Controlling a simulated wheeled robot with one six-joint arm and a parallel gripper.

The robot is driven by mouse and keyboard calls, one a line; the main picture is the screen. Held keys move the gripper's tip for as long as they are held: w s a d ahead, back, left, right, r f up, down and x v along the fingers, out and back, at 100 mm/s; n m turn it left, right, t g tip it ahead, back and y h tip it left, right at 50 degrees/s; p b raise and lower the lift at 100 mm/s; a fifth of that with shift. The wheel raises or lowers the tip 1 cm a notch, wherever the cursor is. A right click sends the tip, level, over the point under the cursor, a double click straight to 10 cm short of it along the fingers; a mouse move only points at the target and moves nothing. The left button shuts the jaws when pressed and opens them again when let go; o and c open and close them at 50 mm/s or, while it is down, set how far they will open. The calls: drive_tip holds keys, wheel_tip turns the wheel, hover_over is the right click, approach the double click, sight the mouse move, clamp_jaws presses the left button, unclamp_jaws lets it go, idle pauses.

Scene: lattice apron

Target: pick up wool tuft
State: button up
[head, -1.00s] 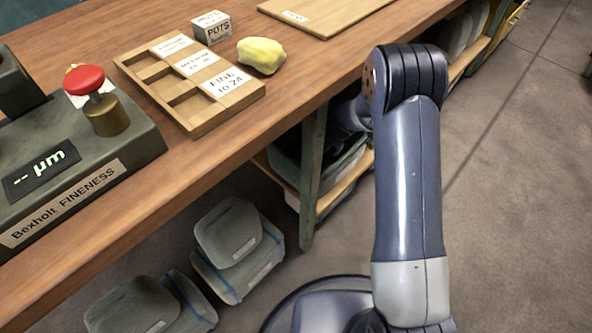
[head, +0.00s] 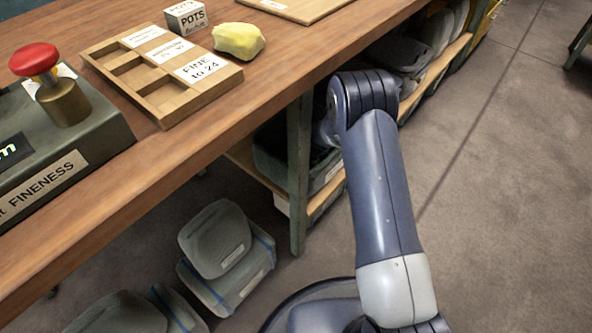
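A pale yellow wool tuft (head: 239,41) lies on the wooden bench top (head: 205,115), close to its front edge. It sits just behind the right end of the sorting tray and to the right of a small white box. My arm rises in front of the bench, to the right of the tuft and apart from it. My gripper is not visible; the end of the arm is hidden beyond the elbow.
A wooden sorting tray (head: 160,112) with labelled compartments stands left of the tuft. Further left is a fineness gauge (head: 95,150) with a red knob (head: 34,59). A POTS box (head: 186,18) and a board (head: 300,5) are behind. Grey bins (head: 215,240) sit on the floor.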

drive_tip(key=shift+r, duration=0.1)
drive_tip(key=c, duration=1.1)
